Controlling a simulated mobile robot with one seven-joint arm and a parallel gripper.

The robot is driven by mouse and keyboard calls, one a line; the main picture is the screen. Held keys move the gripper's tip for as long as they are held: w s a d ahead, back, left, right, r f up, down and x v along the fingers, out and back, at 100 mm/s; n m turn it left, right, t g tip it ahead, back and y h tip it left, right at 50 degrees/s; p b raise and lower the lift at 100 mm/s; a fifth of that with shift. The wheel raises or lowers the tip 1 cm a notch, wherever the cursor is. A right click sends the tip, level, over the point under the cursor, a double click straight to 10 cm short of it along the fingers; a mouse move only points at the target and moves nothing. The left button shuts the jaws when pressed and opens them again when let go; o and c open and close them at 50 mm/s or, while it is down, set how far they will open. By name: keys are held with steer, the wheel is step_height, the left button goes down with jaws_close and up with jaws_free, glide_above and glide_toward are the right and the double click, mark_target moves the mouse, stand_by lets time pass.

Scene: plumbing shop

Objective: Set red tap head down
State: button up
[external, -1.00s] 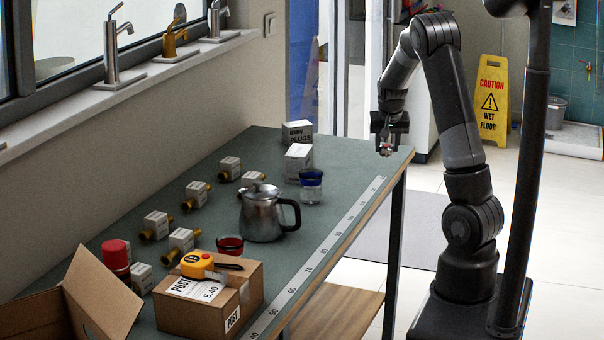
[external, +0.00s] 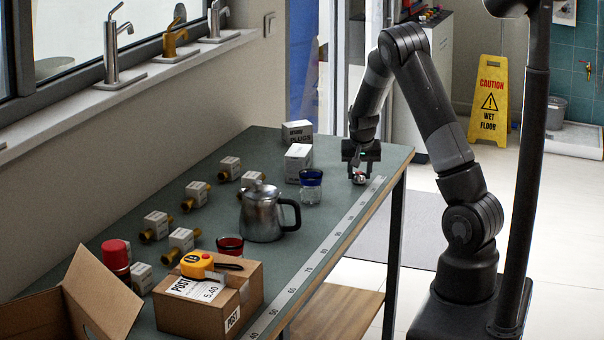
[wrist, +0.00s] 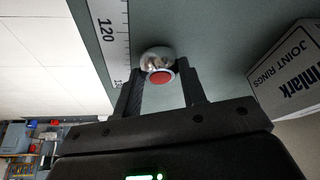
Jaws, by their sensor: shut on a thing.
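The red tap head (wrist: 161,77) shows in the wrist view as a red disc on a shiny metal body between my fingertips. In the external view the tap head (external: 359,178) is small, at the bottom of my gripper (external: 360,169). My gripper is shut on it and points down at the far right end of the green bench top (external: 345,155). The tap head is at or just above the surface; I cannot tell if it touches.
A measuring strip (wrist: 107,35) runs along the bench edge, left of the tap head in the wrist view. A joint rings box (wrist: 288,70) is at right. A blue-rimmed glass (external: 311,187), steel jug (external: 263,213) and white box (external: 298,162) stand left of my gripper.

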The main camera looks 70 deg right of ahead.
steer(key=shift+f, duration=0.15)
steer(key=o, duration=1)
